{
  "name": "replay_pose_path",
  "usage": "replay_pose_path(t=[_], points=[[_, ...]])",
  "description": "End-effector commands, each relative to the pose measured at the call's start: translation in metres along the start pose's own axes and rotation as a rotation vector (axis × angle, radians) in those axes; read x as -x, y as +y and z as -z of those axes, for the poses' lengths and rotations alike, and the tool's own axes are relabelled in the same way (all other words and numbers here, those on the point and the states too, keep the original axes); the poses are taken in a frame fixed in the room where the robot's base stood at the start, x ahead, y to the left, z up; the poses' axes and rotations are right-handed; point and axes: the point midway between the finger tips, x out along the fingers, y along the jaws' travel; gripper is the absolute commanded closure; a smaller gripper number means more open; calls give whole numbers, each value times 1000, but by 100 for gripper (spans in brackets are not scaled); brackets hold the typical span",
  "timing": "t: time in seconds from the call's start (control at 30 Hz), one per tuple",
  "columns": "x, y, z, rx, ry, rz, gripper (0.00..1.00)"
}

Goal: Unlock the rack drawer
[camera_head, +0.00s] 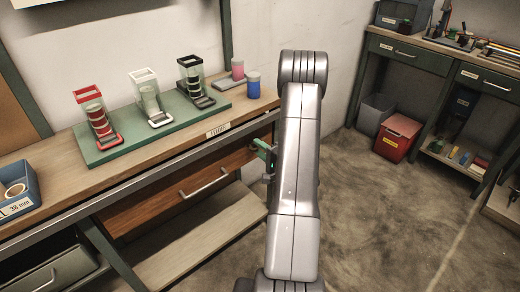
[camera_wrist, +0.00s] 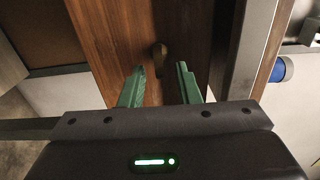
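The rack drawer has a brown wooden front (camera_head: 160,205) with a silver bar handle, under the left bench in the head view. It looks shut. In the wrist view the wooden front (camera_wrist: 110,45) fills the middle. A small dark brass latch or lock knob (camera_wrist: 158,52) sits on it. My gripper (camera_wrist: 160,82) is open and empty. Its two green fingers point at the wood, one on each side of and short of the brass piece. In the head view my gripper (camera_head: 265,156) is at the drawer's right end, partly hidden by my arm; the brass piece is hidden there.
A grey lower drawer (camera_head: 50,278) is at bottom left. A red box (camera_head: 396,136) stands at the right; the floor between is clear.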

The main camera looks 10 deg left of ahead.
Motion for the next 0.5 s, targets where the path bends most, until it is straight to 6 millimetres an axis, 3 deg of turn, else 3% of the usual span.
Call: replay_pose_path(t=[0.3, 0.5], points=[[3, 0, 0, 0, 0, 0, 71], [29, 0, 1, -2, 4, -2, 71]])
